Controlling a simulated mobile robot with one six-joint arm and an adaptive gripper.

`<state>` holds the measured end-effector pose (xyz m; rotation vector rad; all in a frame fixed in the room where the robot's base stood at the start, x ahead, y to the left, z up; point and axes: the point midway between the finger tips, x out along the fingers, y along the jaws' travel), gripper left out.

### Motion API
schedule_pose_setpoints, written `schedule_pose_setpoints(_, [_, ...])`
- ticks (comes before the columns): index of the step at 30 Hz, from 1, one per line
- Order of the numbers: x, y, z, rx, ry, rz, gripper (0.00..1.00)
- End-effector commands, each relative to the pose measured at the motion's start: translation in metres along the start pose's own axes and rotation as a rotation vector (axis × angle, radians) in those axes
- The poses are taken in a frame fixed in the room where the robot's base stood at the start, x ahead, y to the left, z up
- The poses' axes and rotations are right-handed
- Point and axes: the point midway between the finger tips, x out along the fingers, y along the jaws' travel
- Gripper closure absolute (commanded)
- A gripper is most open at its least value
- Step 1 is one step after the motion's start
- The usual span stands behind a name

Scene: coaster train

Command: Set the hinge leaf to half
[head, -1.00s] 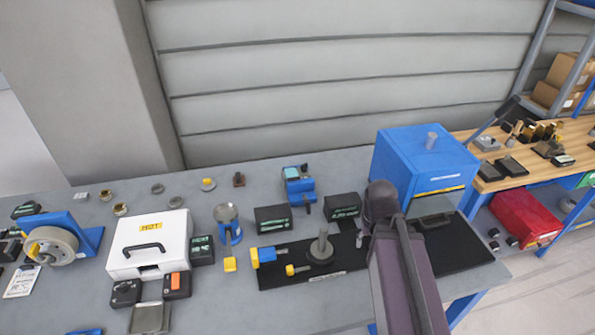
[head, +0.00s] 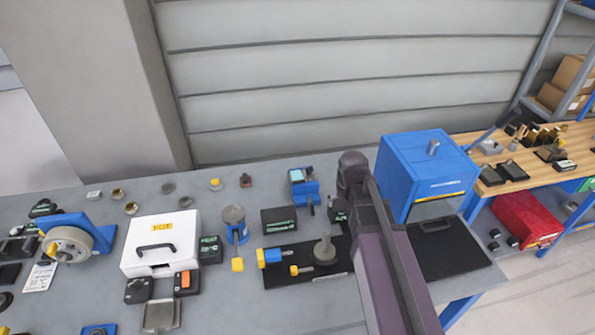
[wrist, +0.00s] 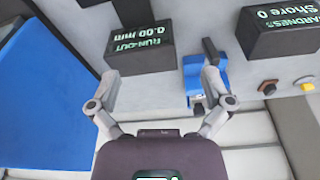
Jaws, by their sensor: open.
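I cannot make out for certain which thing is the hinge leaf. A small blue fixture (head: 303,187) stands at the back of the grey bench, with a dark upright piece beside it. In the wrist view the blue fixture (wrist: 195,72) lies by the right finger, with a dark bar near that finger's tip. I cannot tell whether they touch. My gripper (wrist: 160,75) is open, with nothing seen held between its fingers. In the head view my arm hides the gripper.
A large blue box (head: 425,172) stands right of my arm. A HARDNESS display box (wrist: 278,32) is at the wrist view's upper right. A black mat (head: 320,278) carries a spindle (head: 324,250). A white case (head: 160,242) and a blue-mounted wheel (head: 68,245) stand left.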

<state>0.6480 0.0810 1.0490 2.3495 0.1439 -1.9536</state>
Motion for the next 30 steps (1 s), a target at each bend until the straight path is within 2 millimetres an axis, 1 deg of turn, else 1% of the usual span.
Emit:
schedule_pose_setpoints(1, [-0.016, -0.017, -0.029, -0.025, 0.029, -0.005, 0.00])
schedule_pose_setpoints(3, [-0.025, -0.039, -0.055, -0.052, 0.068, -0.012, 0.00])
schedule_pose_setpoints(6, [-0.036, -0.069, -0.086, -0.088, 0.121, -0.023, 0.00])
schedule_pose_setpoints(9, [-0.045, -0.093, -0.109, -0.115, 0.162, -0.033, 0.00])
schedule_pose_setpoints(12, [-0.051, -0.110, -0.123, -0.132, 0.190, -0.041, 0.00])
schedule_pose_setpoints(15, [-0.053, -0.120, -0.130, -0.141, 0.206, -0.046, 0.00])
schedule_pose_setpoints(17, [-0.053, -0.122, -0.131, -0.143, 0.210, -0.047, 0.00])
schedule_pose_setpoints(30, [-0.051, -0.123, -0.131, -0.145, 0.210, -0.047, 0.00])
